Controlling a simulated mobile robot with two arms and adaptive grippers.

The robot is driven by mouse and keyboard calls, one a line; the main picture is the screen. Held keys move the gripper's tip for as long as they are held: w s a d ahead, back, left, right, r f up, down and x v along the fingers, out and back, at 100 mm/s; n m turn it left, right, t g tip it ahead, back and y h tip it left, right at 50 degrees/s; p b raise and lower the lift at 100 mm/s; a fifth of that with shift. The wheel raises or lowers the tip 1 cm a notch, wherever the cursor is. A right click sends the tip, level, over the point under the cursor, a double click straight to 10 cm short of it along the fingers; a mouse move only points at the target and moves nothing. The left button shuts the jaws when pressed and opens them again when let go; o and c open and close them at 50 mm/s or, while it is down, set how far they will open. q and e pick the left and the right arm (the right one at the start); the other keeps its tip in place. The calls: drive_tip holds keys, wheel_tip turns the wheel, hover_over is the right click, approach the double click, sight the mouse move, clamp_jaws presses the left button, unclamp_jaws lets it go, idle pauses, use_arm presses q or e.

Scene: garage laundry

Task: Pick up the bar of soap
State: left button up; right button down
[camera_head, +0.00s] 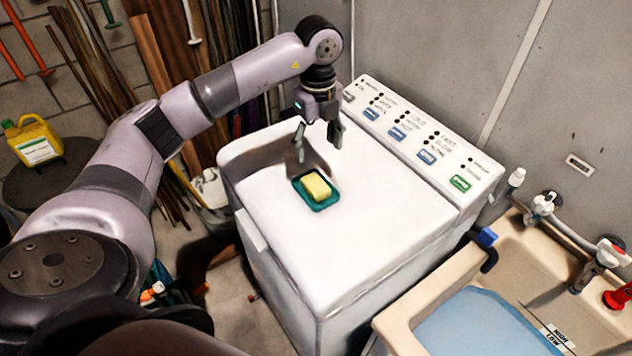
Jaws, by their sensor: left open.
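A yellow bar of soap (316,186) lies in a small teal soap dish (322,206) on top of the white washing machine (300,255). My left gripper (318,152) is above the machine top, just behind the soap in the picture. Its fingers point down, are spread apart and hold nothing. It looks apart from the soap and the dish. My right gripper is not in view.
The machine's control panel (440,145) rises along its back edge, close to my left gripper. A beige sink (410,315) with taps stands at the lower right. A yellow jug (33,140) stands at the far left. The machine top around the dish is clear.

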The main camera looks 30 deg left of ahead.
sight(315, 183)
use_arm(q)
wheel_tip(315, 183, down, 4)
drive_tip(key=shift+w+r+p, duration=0.1)
drive_tip(key=shift+w+p, duration=0.05)
drive_tip(key=shift+p, duration=0.35)
wheel_tip(315, 183, down, 3)
drive_tip(key=shift+w+r+p, duration=0.1)
drive_tip(key=shift+p, duration=0.25)
drive_tip(key=shift+f, duration=0.2)
drive_tip(key=f+p, duration=0.2)
drive_tip(key=f, duration=0.2)
drive_tip(key=shift+s+a+f+p, duration=0.15)
drive_tip(key=shift+s+a+p, duration=0.15)
drive_tip(key=shift+p, duration=0.1)
drive_tip(key=shift+f, duration=0.3)
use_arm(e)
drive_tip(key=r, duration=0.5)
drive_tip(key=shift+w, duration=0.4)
use_arm(q)
drive_tip(key=shift+c, duration=0.3)
drive_tip(key=c, duration=1.2)
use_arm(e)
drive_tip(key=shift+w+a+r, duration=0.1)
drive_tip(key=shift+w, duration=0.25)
